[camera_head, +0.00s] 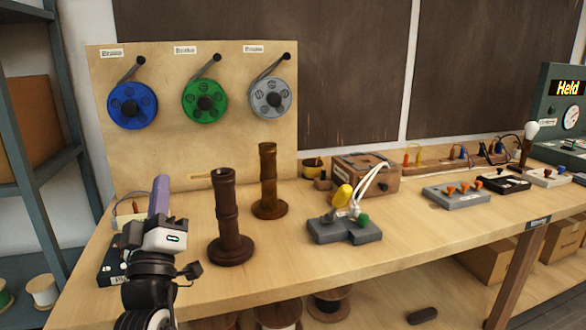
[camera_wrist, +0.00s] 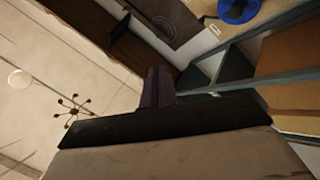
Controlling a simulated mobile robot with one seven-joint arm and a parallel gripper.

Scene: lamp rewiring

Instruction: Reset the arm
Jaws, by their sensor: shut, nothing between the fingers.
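My gripper (camera_head: 160,180) points upward at the left front of the workbench (camera_head: 390,276), with its purple fingers shut and empty. In the wrist view the shut fingers (camera_wrist: 158,72) show dark against the ceiling and wall. My arm rises from the lower left edge of the head view. The gripper is to the left of a dark turned wooden lamp stem (camera_head: 227,215) and appears apart from it. A second, browner stem (camera_head: 268,180) stands upright behind.
A board (camera_head: 230,140) holds blue (camera_head: 133,106), green (camera_head: 205,103) and grey (camera_head: 270,99) reels. A grey block with yellow and green knobs (camera_head: 345,229) and a wooden box (camera_head: 366,175) stand mid-bench. A shelf (camera_head: 40,130) is left. The front middle bench is clear.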

